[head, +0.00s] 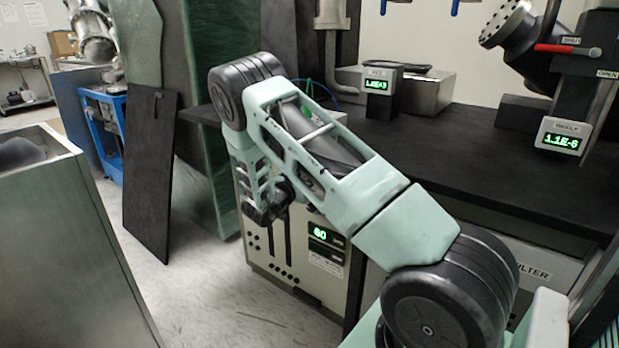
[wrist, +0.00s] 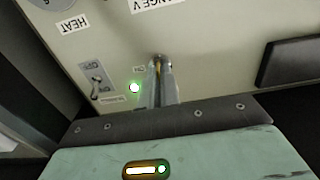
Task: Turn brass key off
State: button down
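In the wrist view, a small brass key (wrist: 157,66) shows as a thin brass strip at a panel (wrist: 205,45). My gripper (wrist: 162,84) has its two fingers close together on either side of the key, and it looks shut on it. Most of the key is hidden by the fingers, so its angle is hard to tell. A lit green lamp (wrist: 134,88) is just left of the fingers. In the head view, my gripper (head: 268,208) is at the front of a grey cabinet (head: 262,258) under the bench; the key is hidden there.
A toggle switch (wrist: 96,84) sits left of the lamp, and a dark handle (wrist: 290,62) is at the right of the panel. In the head view, a green readout (head: 321,235) glows on the cabinet. A dark bench (head: 440,140) is above. A grey bin (head: 60,250) stands left, with open floor between.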

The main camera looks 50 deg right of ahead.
jog(key=shift+a+f, duration=0.1)
jog(key=c, duration=1.6)
grip_release()
jog(key=shift+c, duration=0.2)
jog(key=s+a+p, duration=0.1)
jog(key=a, duration=1.6)
jog(key=shift+s+a+p, duration=0.15)
jog(key=shift+s+p, duration=0.05)
jog(key=shift+p, duration=0.1)
